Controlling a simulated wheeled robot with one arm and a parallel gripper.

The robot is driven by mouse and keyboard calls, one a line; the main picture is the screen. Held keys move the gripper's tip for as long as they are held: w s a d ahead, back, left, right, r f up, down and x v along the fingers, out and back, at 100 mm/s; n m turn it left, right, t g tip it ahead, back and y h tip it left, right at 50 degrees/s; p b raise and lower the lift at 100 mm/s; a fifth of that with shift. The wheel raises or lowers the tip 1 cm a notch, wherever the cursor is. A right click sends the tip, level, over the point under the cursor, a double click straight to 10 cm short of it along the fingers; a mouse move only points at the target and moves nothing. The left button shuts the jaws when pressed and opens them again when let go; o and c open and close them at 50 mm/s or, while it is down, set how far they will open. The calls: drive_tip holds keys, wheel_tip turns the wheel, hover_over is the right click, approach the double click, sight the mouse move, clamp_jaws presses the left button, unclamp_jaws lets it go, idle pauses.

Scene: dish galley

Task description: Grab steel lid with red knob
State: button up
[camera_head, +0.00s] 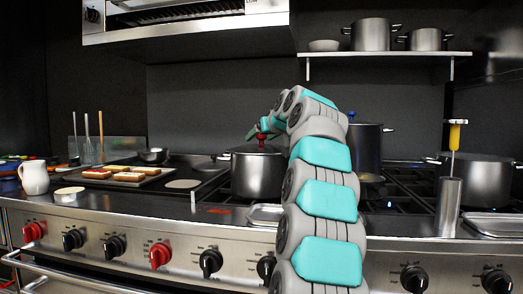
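A steel pot (257,175) stands on the stove left of my arm. A steel lid (250,150) covers it, and its red knob (261,140) shows at the top. My arm rises in front and bends down to the left above this pot. My gripper (259,132) is at the red knob, small and partly hidden by my arm. I cannot tell whether its fingers touch the knob or are closed around it. My arm covers the space just right of the pot.
A taller pot (365,152) with a blue knob stands behind my arm. A wide pot (477,182) and a steel cylinder (448,208) with a yellow-handled tool (457,135) are at right. A tray (110,181) of food and a white jug (34,178) are at left. The hood (190,30) hangs above.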

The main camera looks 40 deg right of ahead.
clamp_jaws()
idle(0.4)
